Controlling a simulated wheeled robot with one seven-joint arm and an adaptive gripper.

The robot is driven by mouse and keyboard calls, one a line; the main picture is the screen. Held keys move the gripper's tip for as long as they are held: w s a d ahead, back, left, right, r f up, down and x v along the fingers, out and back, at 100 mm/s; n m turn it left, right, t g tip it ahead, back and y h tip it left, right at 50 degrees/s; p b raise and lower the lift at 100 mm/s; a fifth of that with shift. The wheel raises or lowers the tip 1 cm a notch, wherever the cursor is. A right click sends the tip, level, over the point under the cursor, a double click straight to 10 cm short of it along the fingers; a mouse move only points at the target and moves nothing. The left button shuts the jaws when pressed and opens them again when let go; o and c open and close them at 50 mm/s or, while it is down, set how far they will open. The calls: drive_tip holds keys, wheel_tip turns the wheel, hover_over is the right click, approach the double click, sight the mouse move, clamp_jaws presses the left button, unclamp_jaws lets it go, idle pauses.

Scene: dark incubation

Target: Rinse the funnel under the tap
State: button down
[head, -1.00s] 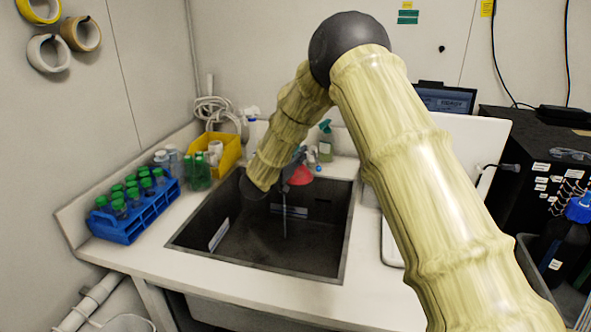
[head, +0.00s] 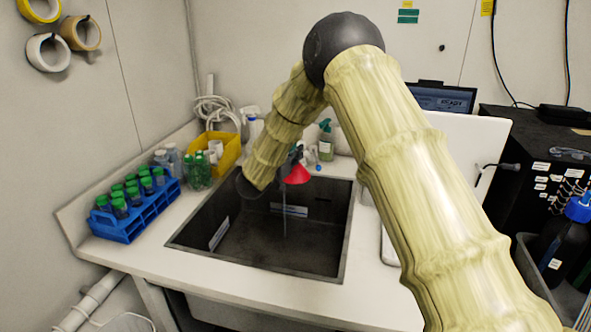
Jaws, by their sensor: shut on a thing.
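The red funnel (head: 297,175) shows over the back of the dark sink (head: 250,250), with its wide part low and its narrow part up. My gripper (head: 295,158) is shut on it; the jaws are small, dark and partly hidden by my arm. A thin vertical grey line, which looks like a water stream (head: 285,212), runs down into the sink just left of and below the funnel. I cannot tell whether it touches the funnel. The tap itself is not clearly seen.
A blue rack (head: 135,222) of green-capped tubes stands left of the sink. A white panel and laptop (head: 440,98) are at right.

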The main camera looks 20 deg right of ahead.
drive_tip(key=shift+s, duration=0.1)
drive_tip(key=s+a+p, duration=0.1)
drive_tip(key=s+a, duration=0.2)
drive_tip(key=s, duration=0.4)
drive_tip(key=shift+a, duration=0.3)
idle(0.5)
idle(0.6)
idle(0.5)
drive_tip(key=s+a+r+p, duration=0.2)
drive_tip(key=s+r+p, duration=0.1)
drive_tip(key=s+r, duration=0.1)
drive_tip(key=shift+s+a, duration=0.15)
drive_tip(key=shift+s, duration=0.05)
idle(0.5)
idle(0.5)
